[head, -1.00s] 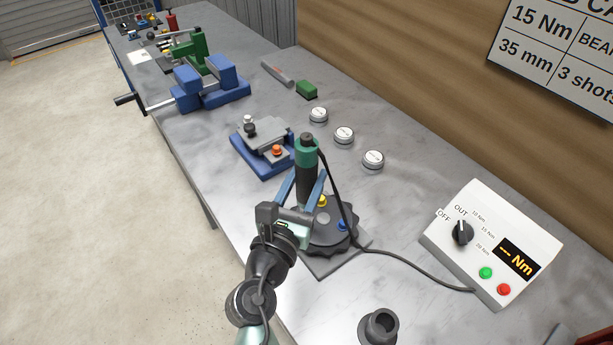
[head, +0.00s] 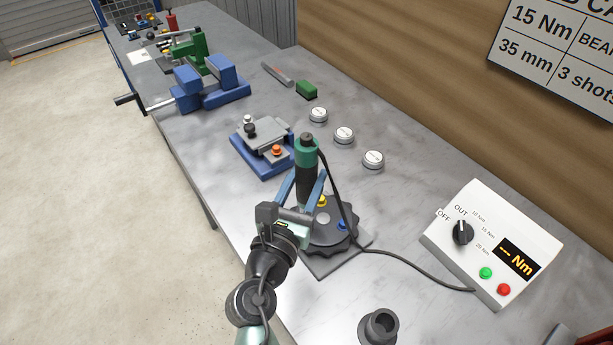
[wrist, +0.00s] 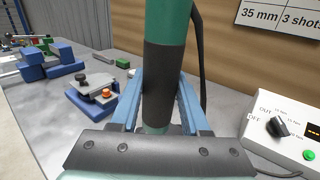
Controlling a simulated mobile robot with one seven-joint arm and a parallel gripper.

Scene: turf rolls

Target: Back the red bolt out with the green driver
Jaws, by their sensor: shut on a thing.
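The green driver (head: 306,151), with a black grip and a cord from its top, stands roughly upright in my gripper (head: 305,193). My gripper's blue fingers are shut on the driver's black barrel; the wrist view shows the green driver (wrist: 160,75) between them. The driver is over the left part of a dark, notched round plate (head: 330,238). A yellow bolt (head: 322,201) and a blue bolt (head: 342,225) show on that plate. I cannot make out a red bolt there; my gripper and the driver hide part of the plate and the driver's tip.
A white control box (head: 490,245) at right has a dial pointing towards OUT and a display without a number. The driver's cord (head: 410,259) runs to it. A blue fixture (head: 262,155) with an orange-red knob stands behind left. Three round tins and a dark cup (head: 379,328) are nearby.

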